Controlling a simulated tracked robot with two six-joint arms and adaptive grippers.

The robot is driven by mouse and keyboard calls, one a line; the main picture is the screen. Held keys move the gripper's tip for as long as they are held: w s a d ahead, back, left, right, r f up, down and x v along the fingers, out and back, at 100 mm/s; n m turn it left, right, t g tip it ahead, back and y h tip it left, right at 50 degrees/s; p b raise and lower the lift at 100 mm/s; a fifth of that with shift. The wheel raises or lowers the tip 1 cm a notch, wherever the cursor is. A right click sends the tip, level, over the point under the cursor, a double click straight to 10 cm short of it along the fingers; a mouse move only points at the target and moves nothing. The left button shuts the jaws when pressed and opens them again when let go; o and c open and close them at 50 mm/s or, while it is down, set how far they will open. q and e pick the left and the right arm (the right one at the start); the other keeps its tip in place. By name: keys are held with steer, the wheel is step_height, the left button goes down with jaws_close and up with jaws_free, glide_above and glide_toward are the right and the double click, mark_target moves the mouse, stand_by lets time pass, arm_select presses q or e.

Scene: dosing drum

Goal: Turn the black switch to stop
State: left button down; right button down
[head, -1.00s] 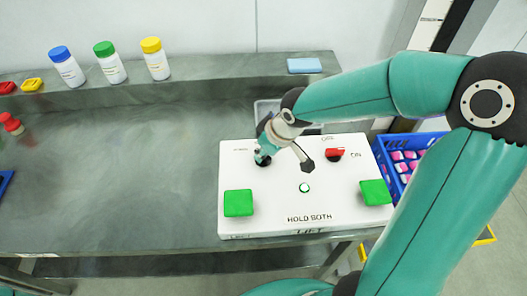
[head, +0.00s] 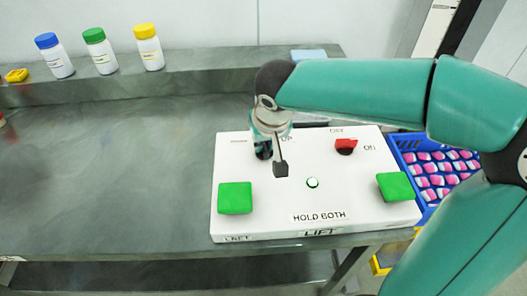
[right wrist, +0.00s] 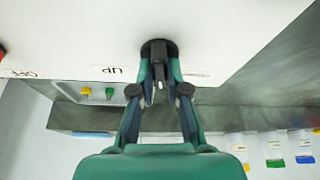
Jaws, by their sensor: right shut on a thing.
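A white control box (head: 265,205) stands on the grey bench. The black switch (right wrist: 158,48) is at the box's back left, a knob on a dark round base. The label UP shows beside it; the other label is too small to read. My right gripper (head: 272,160) comes down over the switch from behind and mostly hides it in the head view. In the right wrist view my right gripper (right wrist: 159,75) has its fingers closed on both sides of the knob. My left gripper is not in view.
The box also carries a red switch (head: 346,146) marked OFF and ON, green buttons (head: 235,198) (head: 395,186) and a small white light (head: 312,183). A blue crate (head: 405,150) of pink-and-white items is at right. Bottles (head: 100,51) stand on the back ledge. The bench's left is clear.

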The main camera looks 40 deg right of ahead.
steer(key=shift+a+m+b, duration=0.1)
steer(key=shift+m+b, duration=0.45)
steer(key=shift+m, duration=0.25)
steer(key=shift+w+r+h, duration=0.1)
steer(key=shift+h, duration=0.2)
steer(key=c, duration=1.2)
jaws_free()
steer(key=shift+o, duration=0.2)
steer(key=v, duration=1.2)
steer(key=shift+w, duration=0.15)
